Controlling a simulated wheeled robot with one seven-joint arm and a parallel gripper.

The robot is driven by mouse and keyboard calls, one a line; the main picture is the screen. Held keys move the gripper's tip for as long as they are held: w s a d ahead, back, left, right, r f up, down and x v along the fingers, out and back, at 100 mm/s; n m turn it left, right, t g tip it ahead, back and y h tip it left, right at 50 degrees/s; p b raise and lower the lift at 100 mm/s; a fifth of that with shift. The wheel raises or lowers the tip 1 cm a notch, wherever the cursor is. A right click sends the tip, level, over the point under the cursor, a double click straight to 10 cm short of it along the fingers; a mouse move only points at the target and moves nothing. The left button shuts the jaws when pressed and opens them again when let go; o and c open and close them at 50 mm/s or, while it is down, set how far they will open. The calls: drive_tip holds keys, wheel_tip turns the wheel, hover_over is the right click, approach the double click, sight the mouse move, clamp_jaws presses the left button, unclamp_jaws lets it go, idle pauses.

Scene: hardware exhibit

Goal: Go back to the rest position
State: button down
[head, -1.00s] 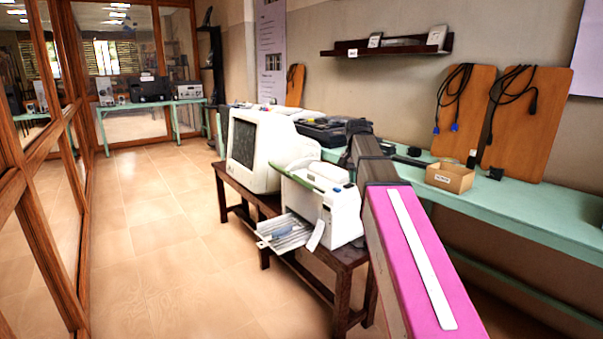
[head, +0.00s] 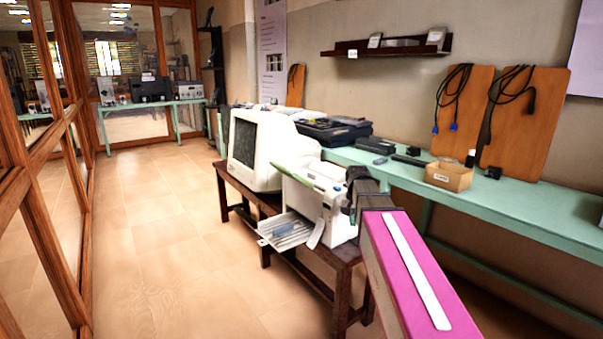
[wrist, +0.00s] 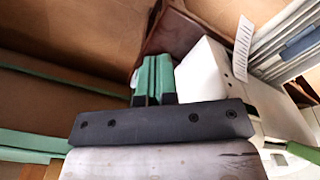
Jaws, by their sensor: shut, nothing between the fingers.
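My gripper (wrist: 153,64) shows in the wrist view as two green fingers side by side, closed together with nothing between them. It points past the side of the white printer (wrist: 222,75), with the dark wooden table edge just ahead. In the head view my pink arm reaches forward from the lower right, and its dark far end overlaps the right side of the printer (head: 325,205). The fingers cannot be made out there. Whether the gripper touches the printer cannot be told.
The printer and a white CRT monitor (head: 256,150) stand on a dark wooden table (head: 345,255). A green bench (head: 520,215) behind holds a small cardboard box (head: 448,176) and black devices. Tiled floor (head: 150,240) is clear to the left, beside wood-framed glass.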

drive_tip(key=s+f+n, duration=0.3)
drive_tip(key=s+f, duration=1.3)
drive_tip(key=f, duration=0.4)
drive_tip(key=shift+f, duration=0.25)
drive_tip(key=shift+s, duration=0.1)
drive_tip(key=w+d+r+n+t+y, duration=0.1)
drive_tip(key=w+r+n, duration=0.1)
drive_tip(key=w+r, duration=0.8)
drive_tip(key=w+d+r+n, duration=0.1)
drive_tip(key=w+r+n, duration=0.1)
drive_tip(key=w+r, duration=0.75)
drive_tip(key=w+d+r+n+t, duration=0.1)
drive_tip(key=w+r, duration=0.6)
drive_tip(key=r, duration=0.4)
drive_tip(key=w+d+r+n+y, duration=0.1)
drive_tip(key=w+r+n, duration=0.1)
drive_tip(key=w+r, duration=0.6)
wheel_tip(320, 180, up, 4)
drive_tip(key=shift+w+f+t, duration=0.1)
drive_tip(key=shift+w+t, duration=0.15)
drive_tip(key=shift+t, duration=0.15)
drive_tip(key=shift+d, duration=0.1)
